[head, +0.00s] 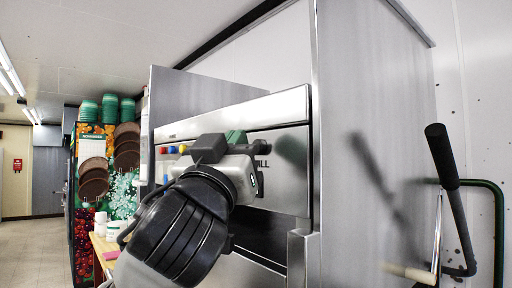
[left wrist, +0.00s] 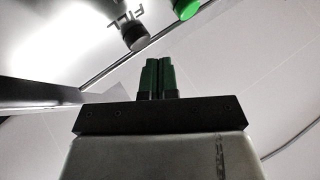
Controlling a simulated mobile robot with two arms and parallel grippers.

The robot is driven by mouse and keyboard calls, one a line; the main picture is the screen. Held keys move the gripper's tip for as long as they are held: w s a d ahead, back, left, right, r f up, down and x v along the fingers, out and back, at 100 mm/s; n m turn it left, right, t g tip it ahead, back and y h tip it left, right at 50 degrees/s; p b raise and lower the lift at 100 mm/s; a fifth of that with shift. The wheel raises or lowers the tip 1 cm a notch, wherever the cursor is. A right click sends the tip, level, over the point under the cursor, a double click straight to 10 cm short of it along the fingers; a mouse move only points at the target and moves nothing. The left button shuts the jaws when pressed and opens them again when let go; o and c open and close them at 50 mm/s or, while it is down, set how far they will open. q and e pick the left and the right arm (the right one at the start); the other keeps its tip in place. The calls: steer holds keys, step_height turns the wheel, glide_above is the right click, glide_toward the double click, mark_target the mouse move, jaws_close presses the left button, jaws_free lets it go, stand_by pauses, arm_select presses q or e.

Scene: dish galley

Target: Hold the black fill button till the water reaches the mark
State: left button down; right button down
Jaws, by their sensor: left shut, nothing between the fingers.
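The black fill button (left wrist: 133,37) is a short round knob on the steel panel, beside upside-down FILL lettering in the left wrist view. In the head view a black knob (head: 261,147) shows above the partly covered lettering. My left gripper (left wrist: 158,62) is shut and empty, its dark green fingertips close to the button with a visible gap in the wrist view. In the head view my left gripper (head: 236,138) is in front of the panel and hides part of it. The water and its mark are not in view. My right gripper is not in view.
A green button (left wrist: 185,8) is beside the black one. A tall steel side wall (head: 375,130) and a black-gripped lever (head: 441,155) stand at right.

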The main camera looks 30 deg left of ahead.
arm_select(q)
steer(key=shift+w, duration=0.2)
stand_by(0.5)
steer(key=shift+w+d, duration=0.2)
steer(key=shift+w, duration=0.05)
steer(key=shift+w+d, duration=0.15)
steer(key=shift+w, duration=0.25)
stand_by(0.7)
steer(key=shift+s+b, duration=0.15)
steer(key=shift+b, duration=0.15)
stand_by(2.7)
steer(key=shift+s+a, duration=0.3)
steer(key=shift+s, duration=0.35)
steer(key=shift+s+a+b, duration=0.25)
steer(key=shift+s+a, duration=0.05)
steer(key=shift+s, duration=0.45)
steer(key=shift+s+a+b, duration=0.25)
steer(key=shift+s+a, duration=0.1)
steer(key=shift+s, duration=0.45)
steer(key=shift+s+a+b, duration=0.25)
steer(key=shift+s+a, duration=0.05)
steer(key=shift+s, duration=0.45)
steer(key=shift+f, duration=0.1)
